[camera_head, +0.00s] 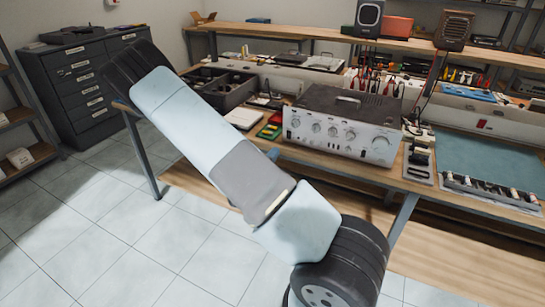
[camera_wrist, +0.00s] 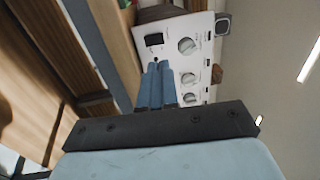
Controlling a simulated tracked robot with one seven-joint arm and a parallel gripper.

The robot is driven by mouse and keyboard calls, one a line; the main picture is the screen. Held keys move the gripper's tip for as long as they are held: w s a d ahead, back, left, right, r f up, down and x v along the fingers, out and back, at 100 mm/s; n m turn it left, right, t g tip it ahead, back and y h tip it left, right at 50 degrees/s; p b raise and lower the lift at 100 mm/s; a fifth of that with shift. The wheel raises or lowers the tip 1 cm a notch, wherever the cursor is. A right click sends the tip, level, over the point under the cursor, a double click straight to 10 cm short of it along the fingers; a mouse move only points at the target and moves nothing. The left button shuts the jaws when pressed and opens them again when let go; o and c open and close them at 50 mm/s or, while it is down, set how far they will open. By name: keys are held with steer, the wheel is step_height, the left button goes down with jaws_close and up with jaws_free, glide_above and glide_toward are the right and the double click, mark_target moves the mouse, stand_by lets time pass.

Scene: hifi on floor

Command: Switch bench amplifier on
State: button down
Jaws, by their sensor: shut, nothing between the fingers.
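The bench amplifier (camera_head: 340,137) stands on the workbench in the head view, with a pale front panel, several round knobs and a dark vented top. In the wrist view its front panel (camera_wrist: 200,28) appears turned on its side. A black rocker switch (camera_wrist: 154,40) sits near one end of the panel, beside a large knob (camera_wrist: 187,46). My gripper (camera_wrist: 159,65) is shut and empty, its blue fingers pointing at the panel just below the switch in the picture. I cannot tell whether the fingertips touch the panel. The head view does not clearly show my gripper.
The workbench (camera_head: 335,160) carries a grey parts bin (camera_head: 225,92) left of the amplifier and a blue-green mat (camera_head: 485,155) to its right. A dark drawer cabinet (camera_head: 85,85) stands at the back left. The tiled floor (camera_head: 130,235) at the left is clear.

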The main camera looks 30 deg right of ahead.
mark_target(287, 133)
steer(key=x, duration=1)
steer(key=shift+d, duration=0.15)
steer(key=shift+w, duration=0.1)
